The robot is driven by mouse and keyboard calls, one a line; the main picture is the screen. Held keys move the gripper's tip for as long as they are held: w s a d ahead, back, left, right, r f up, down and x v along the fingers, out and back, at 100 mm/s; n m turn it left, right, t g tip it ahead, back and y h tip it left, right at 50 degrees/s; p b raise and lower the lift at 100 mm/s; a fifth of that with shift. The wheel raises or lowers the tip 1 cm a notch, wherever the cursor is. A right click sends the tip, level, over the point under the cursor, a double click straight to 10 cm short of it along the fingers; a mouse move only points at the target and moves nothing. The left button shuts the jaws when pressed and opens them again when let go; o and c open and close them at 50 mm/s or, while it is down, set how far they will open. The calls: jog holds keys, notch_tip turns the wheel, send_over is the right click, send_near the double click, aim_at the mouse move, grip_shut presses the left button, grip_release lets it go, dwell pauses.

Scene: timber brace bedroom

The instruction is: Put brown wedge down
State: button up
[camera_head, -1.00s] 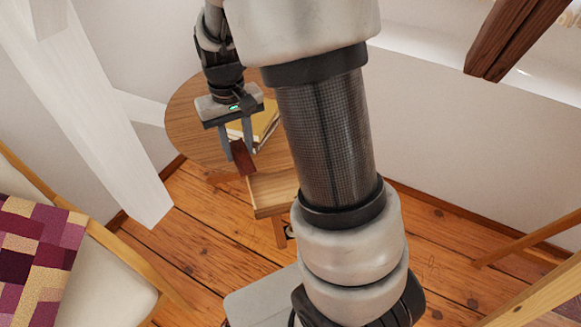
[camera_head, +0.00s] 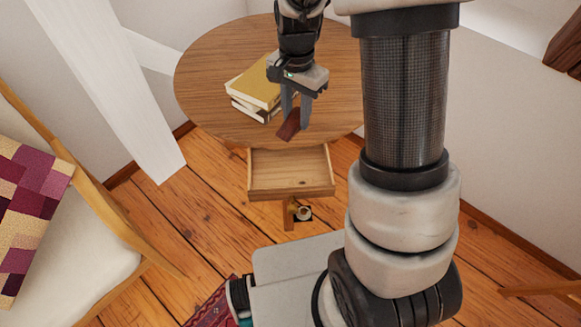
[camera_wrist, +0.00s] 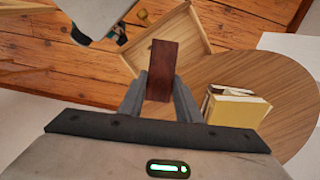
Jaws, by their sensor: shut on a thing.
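The brown wedge (camera_head: 289,126) is a small reddish-brown block. My gripper (camera_head: 296,118) is shut on it, with a finger on either side. In the head view the wedge shows over the front edge of the round wooden table (camera_head: 210,85), just behind the open drawer (camera_head: 290,172). In the wrist view the wedge (camera_wrist: 162,68) sticks out past my gripper's fingertips (camera_wrist: 160,88), with the drawer (camera_wrist: 188,38) behind it. I cannot tell the height of the wedge above the tabletop. The drawer looks empty in the head view.
A stack of books (camera_head: 255,88) lies on the table, left of my gripper. The tabletop to the right of my gripper is clear. A chair (camera_head: 75,245) with a patchwork cushion (camera_head: 35,185) stands at the left. A white slanted beam (camera_head: 110,90) is left of the table.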

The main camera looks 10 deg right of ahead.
aim_at(294, 173)
jog(key=f+m+b, duration=0.3)
jog(key=f, duration=0.4)
jog(key=f+m+b, duration=0.3)
jog(key=f+b, duration=0.1)
jog(key=f, duration=0.4)
jog(key=w+f+m+b, duration=0.1)
jog(key=f+m+b, duration=0.2)
jog(key=f, duration=0.5)
jog(key=shift+m, duration=0.4)
jog(key=shift+s, duration=0.1)
jog(key=shift+f, duration=0.1)
jog(key=o, duration=1)
